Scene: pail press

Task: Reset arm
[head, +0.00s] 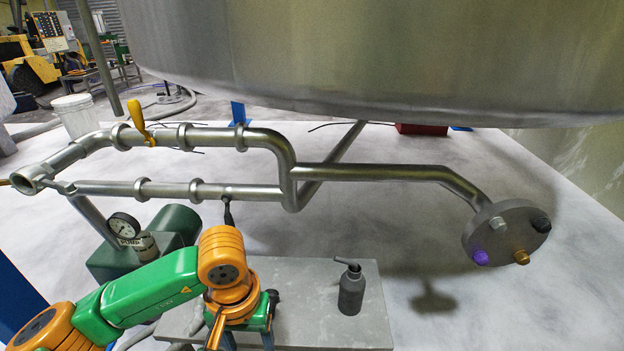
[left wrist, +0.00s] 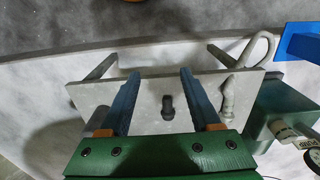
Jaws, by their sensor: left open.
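My left arm comes in from the lower left in the head view and bends down over the near end of a grey slab (head: 330,290). My left gripper (head: 248,341) points down there, its fingertips partly cut off by the bottom edge. In the left wrist view the gripper (left wrist: 160,75) has its two blue-grey fingers spread apart, with nothing held between them. A dark grey bottle with a spout (head: 351,291) stands upright on the slab, right of the gripper. A small dark upright item (left wrist: 167,108) shows between the fingers in the wrist view. My right gripper is not in view.
Steel pipes (head: 225,137) with a yellow valve handle (head: 138,118) run behind my arm to a round flange (head: 505,232) at right. A large steel tank (head: 380,50) hangs above. A green pump (head: 175,225) with a gauge (head: 123,226) stands close behind my arm. A white bucket (head: 76,115) stands behind.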

